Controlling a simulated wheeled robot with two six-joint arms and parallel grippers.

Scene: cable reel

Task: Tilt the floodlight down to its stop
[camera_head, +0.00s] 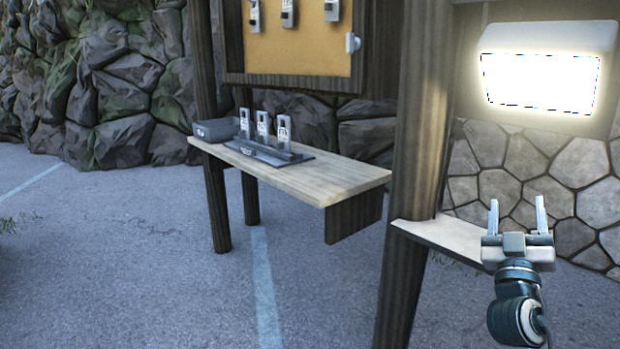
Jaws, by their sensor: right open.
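The floodlight (541,78) is at the upper right in the head view, a pale housing with a brightly glowing front face. Its face looks toward me; its mount is not clear to see. My right gripper (518,212) is below the floodlight, pointing up, with its two fingers apart and nothing between them. A gap shows between the fingertips and the lamp's lower edge. My left gripper is not in view.
A wooden post (412,170) stands left of the floodlight. A wooden shelf (330,182) holds a dark rack with several upright metal pieces and a grey box (215,129). A yellow board (300,45) hangs above. A stone wall (500,165) is behind my right gripper. The pavement at left is clear.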

